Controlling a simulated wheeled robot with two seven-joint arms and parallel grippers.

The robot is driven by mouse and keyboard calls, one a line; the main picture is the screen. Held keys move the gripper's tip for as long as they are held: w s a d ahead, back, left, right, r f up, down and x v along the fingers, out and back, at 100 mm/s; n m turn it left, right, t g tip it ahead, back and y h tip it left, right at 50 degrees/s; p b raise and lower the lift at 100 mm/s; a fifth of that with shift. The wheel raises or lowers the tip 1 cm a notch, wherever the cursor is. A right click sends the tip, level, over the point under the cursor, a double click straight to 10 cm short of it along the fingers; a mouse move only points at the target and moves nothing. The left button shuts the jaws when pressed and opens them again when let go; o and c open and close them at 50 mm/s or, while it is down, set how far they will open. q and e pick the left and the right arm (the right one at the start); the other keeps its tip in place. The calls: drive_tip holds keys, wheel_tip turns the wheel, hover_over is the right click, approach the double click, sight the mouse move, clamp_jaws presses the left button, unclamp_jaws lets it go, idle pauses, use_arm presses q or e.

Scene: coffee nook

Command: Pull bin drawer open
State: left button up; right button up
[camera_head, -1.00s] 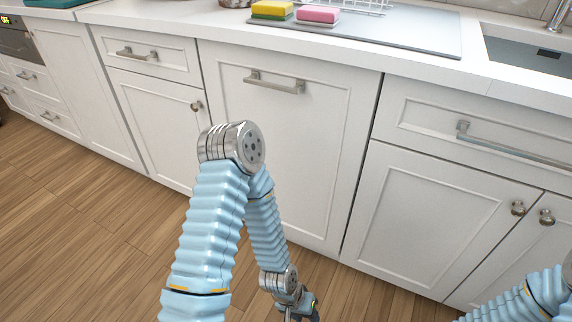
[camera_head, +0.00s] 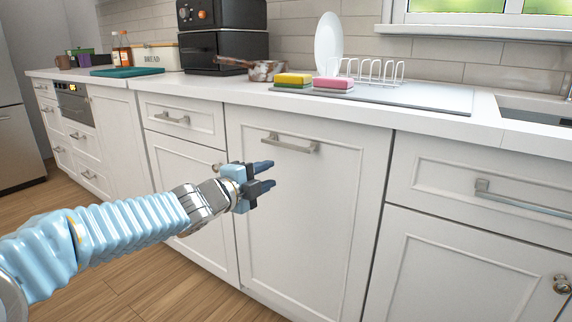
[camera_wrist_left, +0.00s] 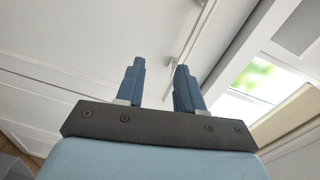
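The bin drawer (camera_head: 310,215) is a tall white front panel in the middle of the counter, and it sits flush with its neighbours. Its metal bar handle (camera_head: 290,143) runs across near the top. My left gripper (camera_head: 266,174) is below and slightly left of the handle, apart from it, in front of the panel. In the left wrist view its two blue fingers (camera_wrist_left: 160,82) are spread with nothing between them. A bar handle (camera_wrist_left: 183,45) shows beyond the fingertips in that view. My right gripper is not in view.
The counter top (camera_head: 415,117) runs above the drawers. A yellow sponge (camera_head: 293,79), a pink sponge (camera_head: 333,83), a pan (camera_head: 262,69) and a dish rack (camera_head: 378,72) stand on it. Another drawer handle (camera_head: 520,198) juts out at right. The wood floor (camera_head: 150,285) is clear.

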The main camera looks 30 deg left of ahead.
sight(284, 146)
use_arm(q)
wheel_tip(284, 146, up, 4)
drive_tip(key=s+a+f+m, duration=0.1)
drive_tip(key=s+a, duration=0.1)
drive_tip(key=s, duration=0.1)
drive_tip(key=shift+t+y, duration=0.3)
drive_tip(key=shift+t, duration=0.1)
drive_tip(key=w, duration=0.9)
drive_tip(key=w+d+b, duration=0.1)
drive_tip(key=w, duration=0.4)
drive_tip(key=shift+d+r, duration=0.1)
drive_tip(key=shift+r, duration=0.2)
clamp_jaws()
